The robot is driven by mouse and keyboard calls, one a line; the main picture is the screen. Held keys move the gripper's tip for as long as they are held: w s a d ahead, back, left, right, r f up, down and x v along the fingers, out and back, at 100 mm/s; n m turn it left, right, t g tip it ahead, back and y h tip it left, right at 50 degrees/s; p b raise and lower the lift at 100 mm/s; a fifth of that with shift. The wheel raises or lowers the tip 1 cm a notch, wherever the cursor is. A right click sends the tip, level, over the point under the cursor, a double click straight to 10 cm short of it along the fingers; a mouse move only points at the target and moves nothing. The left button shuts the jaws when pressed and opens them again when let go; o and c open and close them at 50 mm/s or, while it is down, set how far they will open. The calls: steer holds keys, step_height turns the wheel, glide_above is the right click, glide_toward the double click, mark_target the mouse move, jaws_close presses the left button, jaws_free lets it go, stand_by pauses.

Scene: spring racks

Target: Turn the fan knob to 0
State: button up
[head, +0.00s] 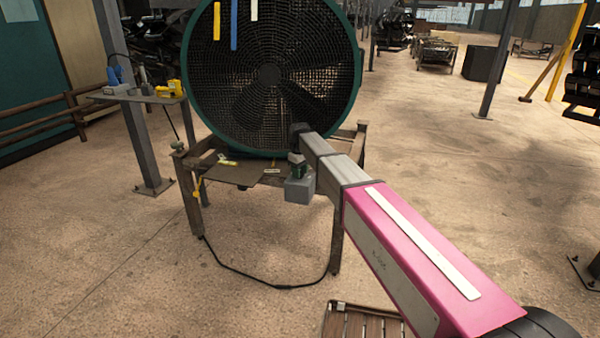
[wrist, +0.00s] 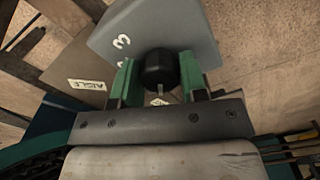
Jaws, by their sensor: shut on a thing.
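The fan knob (wrist: 158,66) is a round black knob on a grey control box (wrist: 205,35); it sits between the two green fingers of my gripper (wrist: 156,80) in the wrist view. The fingers are shut on the knob from both sides. A white "3" and part of another mark show on the box left of the knob. A short pale line shows at the knob's lower edge; I cannot tell its setting. In the head view the box (head: 299,190) hangs at the stand's front corner, with my gripper (head: 297,167) at its top; the knob is hidden there.
The large green-rimmed fan (head: 270,74) stands on a wooden stand (head: 337,225) just behind the box. A black cable (head: 262,279) runs along the floor. A slatted wooden pallet (head: 362,322) lies below my arm. A small side shelf (head: 140,97) holds tools.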

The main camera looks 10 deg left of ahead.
stand_by(0.3)
steer(key=o, duration=0.9)
step_height(320, 180, up, 11)
steer(key=shift+f, duration=0.1)
steer(key=s+d+f+m, duration=0.35)
steer(key=d+f, duration=0.35)
steer(key=d, duration=0.5)
steer(key=s+d+f+m, duration=0.2)
steer(key=s+d+f, duration=0.2)
steer(key=d+f, duration=0.55)
steer(key=s+d+f+m, duration=0.2)
steer(key=s+d, duration=0.3)
steer(key=d, duration=0.2)
steer(key=s+d+f+m, duration=0.2)
steer(key=s+d, duration=0.4)
steer(key=d, duration=0.2)
steer(key=s+d+f+m, duration=0.2)
steer(key=s+d+m, duration=0.1)
steer(key=s+d, duration=0.3)
steer(key=shift+s+d+f, duration=0.15)
steer(key=shift+d+f, duration=0.05)
steer(key=shift+d, duration=0.75)
